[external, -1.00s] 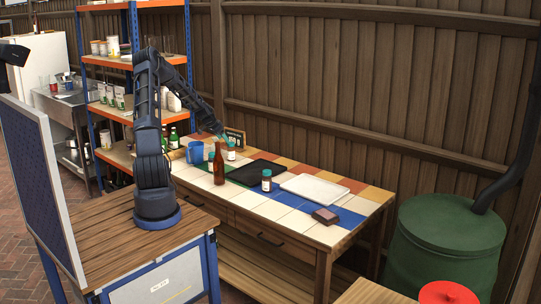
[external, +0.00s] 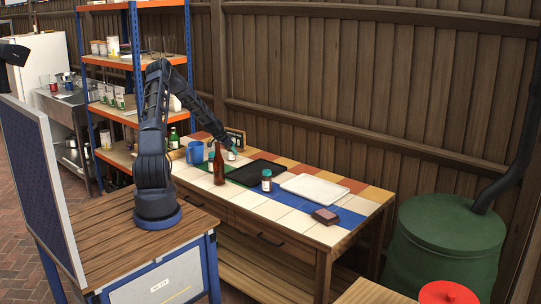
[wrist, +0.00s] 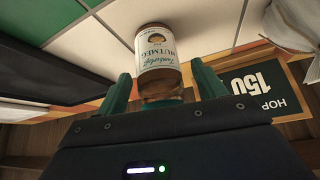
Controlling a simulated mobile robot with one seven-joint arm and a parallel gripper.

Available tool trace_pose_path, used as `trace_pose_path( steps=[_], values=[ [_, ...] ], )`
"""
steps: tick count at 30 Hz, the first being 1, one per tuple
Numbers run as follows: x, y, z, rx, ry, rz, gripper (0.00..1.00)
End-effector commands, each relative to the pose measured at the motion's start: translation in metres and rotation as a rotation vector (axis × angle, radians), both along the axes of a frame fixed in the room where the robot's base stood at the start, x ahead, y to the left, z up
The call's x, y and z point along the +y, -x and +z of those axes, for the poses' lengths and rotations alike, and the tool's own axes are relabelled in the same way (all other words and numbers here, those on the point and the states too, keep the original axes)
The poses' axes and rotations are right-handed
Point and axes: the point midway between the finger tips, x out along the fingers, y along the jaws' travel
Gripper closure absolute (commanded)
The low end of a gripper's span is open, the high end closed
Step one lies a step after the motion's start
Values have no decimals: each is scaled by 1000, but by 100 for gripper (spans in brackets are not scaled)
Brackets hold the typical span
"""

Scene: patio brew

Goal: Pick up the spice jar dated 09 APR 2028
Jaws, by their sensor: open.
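A spice jar with a label reading NUTMEG (wrist: 157,52) stands between the two green fingers of my open gripper (wrist: 163,88) in the wrist view. I cannot tell whether the fingers touch it, and no date is readable. In the external view my gripper (external: 229,146) is low over the table at this jar (external: 232,156), which it partly covers. Another spice jar with a dark lid and pale label (external: 267,181) stands farther right, by the black tray. A third small jar (external: 211,160) shows partly behind the brown bottle. Their dates are too small to read.
A brown bottle (external: 219,168) stands close in front of my gripper, with a blue mug (external: 195,153) to the left. A black tray (external: 262,166), a white tray (external: 314,187) and a small dark box (external: 325,215) lie rightward. A HOPS sign (wrist: 262,85) stands behind.

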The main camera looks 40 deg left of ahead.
Motion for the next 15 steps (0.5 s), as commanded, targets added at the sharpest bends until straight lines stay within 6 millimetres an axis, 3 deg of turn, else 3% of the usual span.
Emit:
trace_pose_path(
  steps=[8, 15],
  values=[
    [0, -3, -4, -1, -1, 0, 31],
    [-1, -3, -4, -1, -1, 0, 78]
  ],
)
